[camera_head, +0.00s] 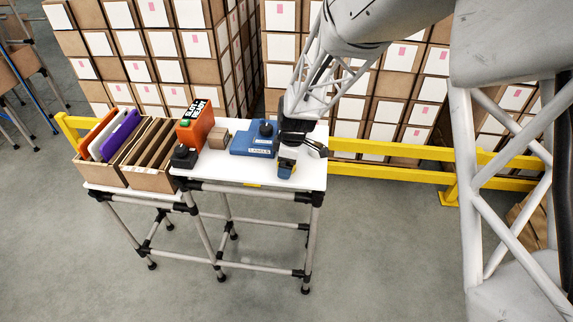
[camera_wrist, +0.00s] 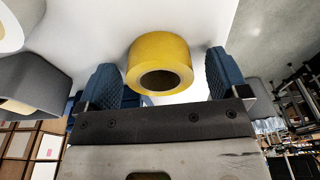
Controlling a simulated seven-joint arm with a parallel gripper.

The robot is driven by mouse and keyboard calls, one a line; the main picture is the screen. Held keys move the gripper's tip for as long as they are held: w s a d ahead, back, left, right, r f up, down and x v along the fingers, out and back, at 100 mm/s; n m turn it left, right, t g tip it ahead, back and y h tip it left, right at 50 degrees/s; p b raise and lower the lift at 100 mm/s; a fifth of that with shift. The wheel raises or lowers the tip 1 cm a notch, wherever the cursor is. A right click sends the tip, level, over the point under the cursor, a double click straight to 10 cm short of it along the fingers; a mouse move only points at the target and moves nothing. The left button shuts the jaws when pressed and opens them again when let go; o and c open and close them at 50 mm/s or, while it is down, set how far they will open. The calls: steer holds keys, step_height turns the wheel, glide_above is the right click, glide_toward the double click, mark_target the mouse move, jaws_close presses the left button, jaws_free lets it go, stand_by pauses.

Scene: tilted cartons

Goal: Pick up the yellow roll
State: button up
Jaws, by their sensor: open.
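The yellow roll (camera_wrist: 160,52) shows in the wrist view, with its dark round hole facing the camera. It lies between the two blue fingers of my gripper (camera_wrist: 159,62), which are open with a gap on each side of the roll. In the head view my gripper (camera_head: 287,165) is at the right end of the white table (camera_head: 233,178). I cannot make out the yellow roll there; my gripper and wrist cover that spot.
A blue device (camera_head: 250,143) stands just left of my gripper, with a small brown box (camera_head: 218,138) and an orange device (camera_head: 196,127) further left. Cartons with upright panels (camera_head: 152,180) stand at the far left. A yellow rail (camera_head: 395,150) runs behind the table.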

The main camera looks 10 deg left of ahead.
steer(key=shift+c, duration=0.3)
steer(key=c, duration=0.9)
steer(key=shift+r, duration=0.1)
steer(key=shift+r, duration=0.85)
steer(key=shift+s+d+r, duration=0.1)
steer(key=shift+s+r, duration=0.1)
steer(key=shift+r, duration=0.65)
steer(key=s+d, duration=0.3)
steer(key=s, duration=0.4)
steer(key=s+d+r, duration=0.1)
steer(key=s+d, duration=0.2)
steer(key=s, duration=0.4)
steer(key=shift+s+d+r, duration=0.15)
steer(key=shift+r, duration=0.05)
